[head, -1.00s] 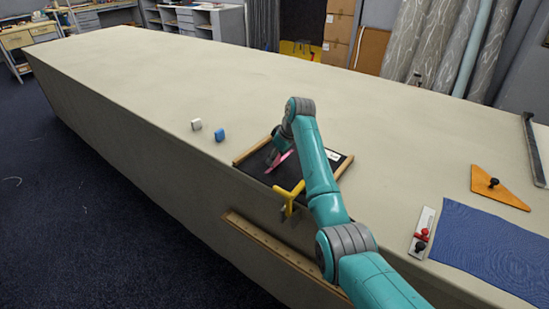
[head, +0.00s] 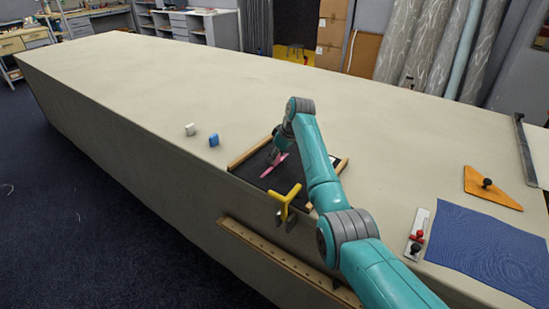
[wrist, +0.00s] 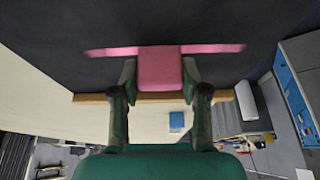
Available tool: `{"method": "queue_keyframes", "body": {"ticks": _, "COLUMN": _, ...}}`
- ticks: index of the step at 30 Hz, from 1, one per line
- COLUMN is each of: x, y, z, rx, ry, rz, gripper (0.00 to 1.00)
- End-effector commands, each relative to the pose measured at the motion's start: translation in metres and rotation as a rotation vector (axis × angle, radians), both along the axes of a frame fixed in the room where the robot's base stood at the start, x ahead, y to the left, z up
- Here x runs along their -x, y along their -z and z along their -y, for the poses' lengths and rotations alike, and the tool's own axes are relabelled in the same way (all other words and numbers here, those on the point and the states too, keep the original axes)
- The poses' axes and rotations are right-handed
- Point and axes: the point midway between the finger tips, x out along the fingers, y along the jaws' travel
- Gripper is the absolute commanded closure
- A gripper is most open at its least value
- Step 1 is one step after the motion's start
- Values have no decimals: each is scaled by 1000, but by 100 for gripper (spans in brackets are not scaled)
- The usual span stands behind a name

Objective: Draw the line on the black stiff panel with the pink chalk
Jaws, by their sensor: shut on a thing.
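The black panel (head: 297,187) lies near the table's front edge, with wooden strips on its sides. My gripper (head: 275,160) is over the panel, pointing down. In the wrist view, my gripper (wrist: 160,82) is shut on the pink chalk (wrist: 160,68), a block held between the two fingertips. A pink line (wrist: 215,48) runs across the panel and shows on both sides of the chalk. The line also shows in the head view (head: 267,173). The chalk's tip is hidden, so I cannot tell exactly whether it touches the panel.
A yellow clamp (head: 286,202) stands at the panel's front edge. A white block (head: 190,129) and a blue block (head: 213,140) lie to the left. A blue cloth (head: 488,240), an orange triangle (head: 490,190) and a white strip with knobs (head: 417,235) lie to the right.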

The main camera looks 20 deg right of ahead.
Motion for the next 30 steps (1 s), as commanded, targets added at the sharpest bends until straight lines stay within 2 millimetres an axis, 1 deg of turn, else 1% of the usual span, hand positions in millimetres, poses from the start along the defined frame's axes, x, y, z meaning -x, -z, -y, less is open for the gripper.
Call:
{"method": "queue_keyframes", "body": {"ticks": 11, "x": -5, "y": 1, "z": 7, "rx": 0, "ry": 1, "rz": -1, "gripper": 83}}
{"method": "queue_keyframes", "body": {"ticks": 21, "x": -12, "y": 0, "z": 19, "rx": 1, "ry": 2, "rz": -2, "gripper": 83}}
{"method": "queue_keyframes", "body": {"ticks": 30, "x": -16, "y": -1, "z": 23, "rx": 0, "ry": 1, "rz": -1, "gripper": 83}}
